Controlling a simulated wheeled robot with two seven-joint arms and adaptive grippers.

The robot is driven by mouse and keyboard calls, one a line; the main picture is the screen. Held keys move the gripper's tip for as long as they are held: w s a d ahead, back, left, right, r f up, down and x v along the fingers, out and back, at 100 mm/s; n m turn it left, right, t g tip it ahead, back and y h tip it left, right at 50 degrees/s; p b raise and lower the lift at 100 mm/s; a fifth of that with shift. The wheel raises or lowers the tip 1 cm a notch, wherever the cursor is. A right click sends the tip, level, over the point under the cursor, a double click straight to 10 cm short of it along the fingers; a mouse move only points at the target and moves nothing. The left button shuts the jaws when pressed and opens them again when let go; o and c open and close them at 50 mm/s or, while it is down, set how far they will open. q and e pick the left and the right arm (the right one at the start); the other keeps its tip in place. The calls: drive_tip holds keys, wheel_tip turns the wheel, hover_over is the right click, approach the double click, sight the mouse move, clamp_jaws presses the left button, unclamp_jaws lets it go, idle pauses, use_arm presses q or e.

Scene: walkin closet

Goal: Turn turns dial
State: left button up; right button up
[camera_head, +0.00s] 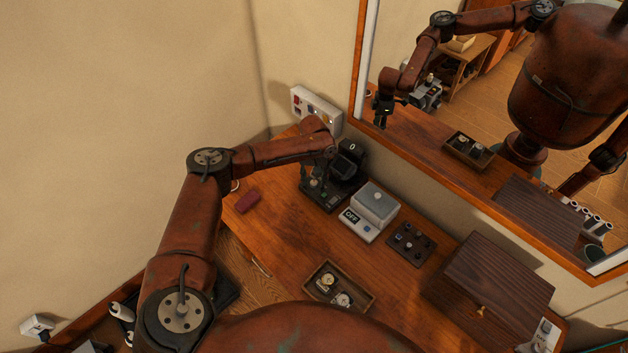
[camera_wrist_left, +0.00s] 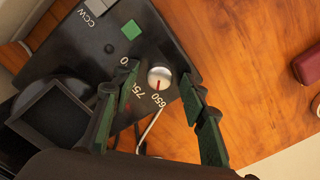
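The turns dial (camera_wrist_left: 159,77) is a small silver knob with a red pointer line on the black winder panel (camera_wrist_left: 90,45). The line points roughly at the printed 650, with 750 beside it. My left gripper (camera_wrist_left: 158,72) is open, with one finger on each side of the dial. Gaps show between the fingers and the dial. In the head view the black winder (camera_head: 352,158) shows a 0 on its display. My left gripper (camera_head: 313,188) is over its front-left part, and the dial cannot be made out there. My right gripper is not directly in view.
A green square button (camera_wrist_left: 131,29) and a CCW label are on the panel. Around the winder are a dark red case (camera_head: 248,201), a grey box marked OFF (camera_head: 375,203), a watch tray (camera_head: 364,308) and a wooden chest (camera_head: 495,285). A mirror hangs behind.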

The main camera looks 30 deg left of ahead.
use_arm(q)
drive_tip(key=shift+c, duration=0.5)
clamp_jaws()
drive_tip(key=shift+r+p, duration=0.15)
drive_tip(key=shift+p, duration=0.35)
drive_tip(key=m+p, duration=0.3)
drive_tip(key=p, duration=0.2)
drive_tip(key=shift+d+r, duration=0.1)
drive_tip(key=shift+m+p, duration=0.4)
drive_tip(key=shift+m, duration=0.1)
drive_tip(key=shift+f+m, duration=0.2)
drive_tip(key=shift+m, duration=0.8)
drive_tip(key=m, duration=1.1)
drive_tip(key=shift+w+m, duration=0.1)
drive_tip(key=shift+m, duration=0.2)
